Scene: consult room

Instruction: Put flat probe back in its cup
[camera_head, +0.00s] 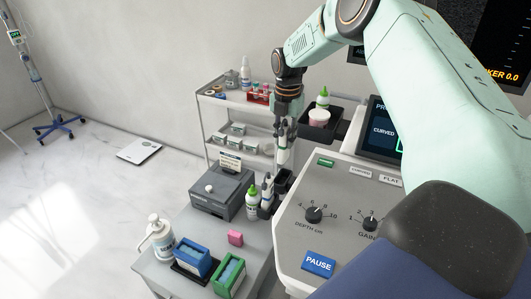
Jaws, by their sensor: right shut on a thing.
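My right gripper (286,136) comes down from the upper right arm, pointing downward beside the console's left edge. It is shut on a pale probe (282,158), taken to be the flat probe, which hangs roughly upright below the fingers. A dark cup (283,179) shows just under the probe at the console's side. I cannot tell whether the probe's lower end is inside the cup or in front of it. Another white and dark item (267,192) stands just left of the cup. My left gripper is not in view.
The console (330,240) with knobs and a blue PAUSE button fills the right. A side table (205,228) holds a grey box (222,193), a green-capped bottle (252,204), a pump bottle (159,238) and blue and green boxes. A shelf cart (213,117) stands behind.

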